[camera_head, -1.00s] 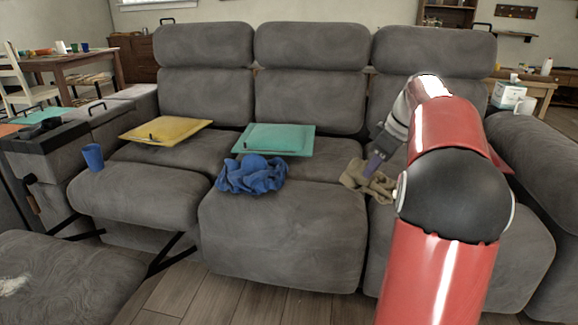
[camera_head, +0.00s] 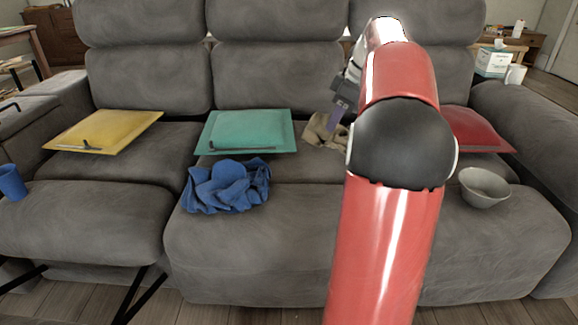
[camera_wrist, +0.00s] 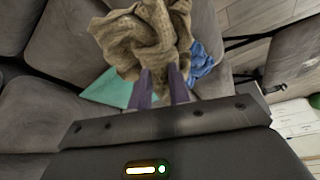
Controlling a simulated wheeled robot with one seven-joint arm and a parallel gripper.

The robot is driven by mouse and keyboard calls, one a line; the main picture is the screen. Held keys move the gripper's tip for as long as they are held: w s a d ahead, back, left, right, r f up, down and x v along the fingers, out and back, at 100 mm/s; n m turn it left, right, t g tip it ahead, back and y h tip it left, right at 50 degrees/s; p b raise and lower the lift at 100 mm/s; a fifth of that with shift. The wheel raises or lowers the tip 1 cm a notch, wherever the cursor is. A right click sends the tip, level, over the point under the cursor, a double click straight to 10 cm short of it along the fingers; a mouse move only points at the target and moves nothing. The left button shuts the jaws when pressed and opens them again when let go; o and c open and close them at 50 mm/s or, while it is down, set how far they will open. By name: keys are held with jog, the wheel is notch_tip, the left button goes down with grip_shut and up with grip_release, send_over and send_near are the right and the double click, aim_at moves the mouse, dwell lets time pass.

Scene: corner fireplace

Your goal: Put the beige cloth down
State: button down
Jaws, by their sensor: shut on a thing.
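The beige cloth (camera_head: 322,132) is crumpled and hangs at my gripper (camera_head: 337,112), right of the teal cushion in the head view. In the wrist view the beige cloth (camera_wrist: 145,35) is bunched at the fingertips of my gripper (camera_wrist: 161,78), which is shut on it. The cloth shows over the grey sofa (camera_head: 290,220). I cannot tell whether its lower part touches the seat. My red arm hides part of the sofa to the right of the cloth.
A blue cup (camera_head: 12,182) stands at the left. The front middle seat has bare room.

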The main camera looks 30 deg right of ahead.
notch_tip(320, 180, down, 19)
jog(key=b, duration=0.4)
jog(key=shift+s+r, duration=0.1)
jog(key=shift+s, duration=0.05)
jog(key=c, duration=1.3)
grip_release()
